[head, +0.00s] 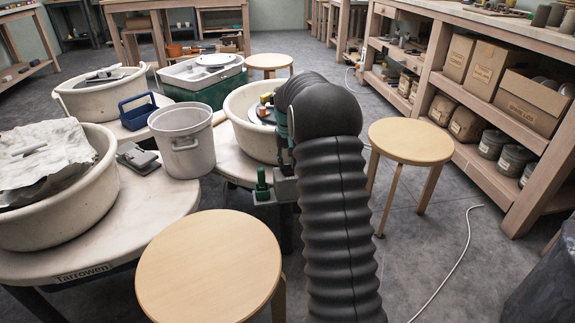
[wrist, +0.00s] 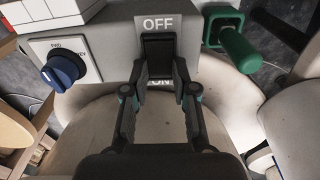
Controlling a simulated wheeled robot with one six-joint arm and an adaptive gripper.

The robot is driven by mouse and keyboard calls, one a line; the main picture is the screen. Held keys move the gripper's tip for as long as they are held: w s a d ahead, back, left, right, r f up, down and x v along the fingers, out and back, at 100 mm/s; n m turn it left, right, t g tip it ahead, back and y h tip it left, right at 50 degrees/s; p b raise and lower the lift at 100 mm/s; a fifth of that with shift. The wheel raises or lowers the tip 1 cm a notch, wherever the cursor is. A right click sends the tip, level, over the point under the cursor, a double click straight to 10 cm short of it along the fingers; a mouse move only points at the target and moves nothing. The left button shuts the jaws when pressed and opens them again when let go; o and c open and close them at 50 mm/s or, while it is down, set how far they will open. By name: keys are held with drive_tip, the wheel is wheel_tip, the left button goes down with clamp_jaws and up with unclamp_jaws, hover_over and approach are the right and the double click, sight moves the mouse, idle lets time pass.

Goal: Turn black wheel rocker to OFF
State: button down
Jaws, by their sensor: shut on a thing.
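The black wheel rocker (wrist: 158,58) sits on a grey switch box (wrist: 108,42) in the wrist view, with OFF printed above it and ON below. My gripper (wrist: 160,74) is shut on the rocker, one fingertip on each side of its lower part. The fingers partly cover the ON label. Which way the rocker is tipped is hard to tell. In the head view my arm hides the rocker and most of the gripper; part of the grey box (head: 286,188) shows below the wheel's basin (head: 237,110).
A blue knob (wrist: 62,70) is left of the rocker, and a green-handled lever (wrist: 238,45) is close on its right. Stools (head: 210,268) (head: 410,141) stand on both sides of my arm. A grey bucket (head: 183,140) is at left. A white cord (head: 455,262) lies on the floor.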

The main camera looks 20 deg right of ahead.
drive_tip(key=t+b, duration=0.1)
drive_tip(key=b, duration=0.2)
drive_tip(key=shift+s+f+t, duration=0.2)
drive_tip(key=shift+t, duration=0.2)
drive_tip(key=shift+s+r+t+h+b, duration=0.15)
drive_tip(key=shift+t+h+b, duration=0.25)
drive_tip(key=shift+b, duration=0.4)
drive_tip(key=shift+r, duration=0.1)
drive_tip(key=c, duration=0.9)
unclamp_jaws()
drive_tip(key=shift+a, duration=0.1)
drive_tip(key=v, duration=1.2)
